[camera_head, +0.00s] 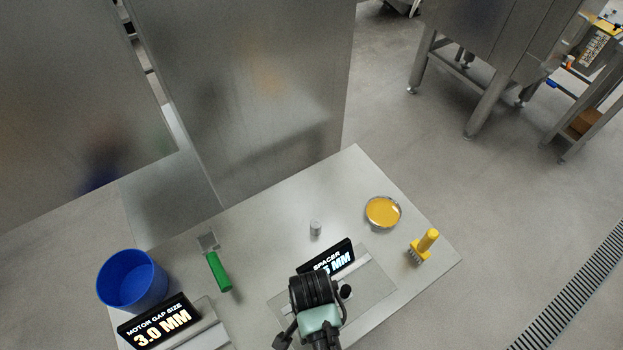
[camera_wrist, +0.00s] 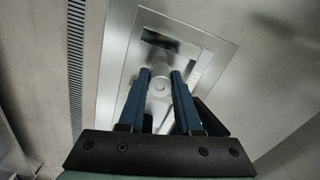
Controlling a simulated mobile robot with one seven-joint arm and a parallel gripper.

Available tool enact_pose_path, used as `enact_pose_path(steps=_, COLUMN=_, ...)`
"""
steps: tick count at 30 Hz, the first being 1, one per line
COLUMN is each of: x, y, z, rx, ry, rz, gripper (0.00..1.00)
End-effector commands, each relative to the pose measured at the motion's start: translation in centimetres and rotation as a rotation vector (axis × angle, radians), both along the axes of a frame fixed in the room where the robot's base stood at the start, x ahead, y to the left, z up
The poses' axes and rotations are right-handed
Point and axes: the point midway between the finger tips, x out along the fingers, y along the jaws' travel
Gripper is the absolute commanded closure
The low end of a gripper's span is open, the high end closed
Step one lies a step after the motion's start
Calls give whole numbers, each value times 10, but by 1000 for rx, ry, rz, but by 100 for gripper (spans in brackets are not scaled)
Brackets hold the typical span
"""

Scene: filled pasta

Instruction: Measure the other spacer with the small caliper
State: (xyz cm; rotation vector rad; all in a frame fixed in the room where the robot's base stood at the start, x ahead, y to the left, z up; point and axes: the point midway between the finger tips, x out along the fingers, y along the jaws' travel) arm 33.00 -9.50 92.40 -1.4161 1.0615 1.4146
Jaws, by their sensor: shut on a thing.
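A small grey cylindrical spacer (camera_head: 315,228) stands on the table behind the small caliper. The small caliper's base plate (camera_head: 382,292) lies at the table's front middle. Its black display (camera_head: 340,256) reads "SPACER" and a value ending in "MM"; my arm covers part of the number. In the head view my wrist hides the fingers and this spacer. I cannot tell whether it touches the caliper.
A second gauge with a display (camera_head: 158,320) reading "MOTOR GAP SIZE 3.0 MM" stands at front left, beside a blue bucket (camera_head: 132,282). A green-handled scraper (camera_head: 217,270), a round yellow-filled dish (camera_head: 382,212) and a yellow brush (camera_head: 425,245) lie around. The table's back middle is clear.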

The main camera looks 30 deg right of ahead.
Motion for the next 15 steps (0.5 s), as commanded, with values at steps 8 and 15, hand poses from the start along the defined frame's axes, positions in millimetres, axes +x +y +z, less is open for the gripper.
enact_pose_path(steps=8, x=0, y=0, z=-1, rx=0, ry=0, rz=0, gripper=100)
enact_pose_path(steps=15, x=0, y=0, z=-6, rx=0, ry=-1, rz=0, gripper=100)
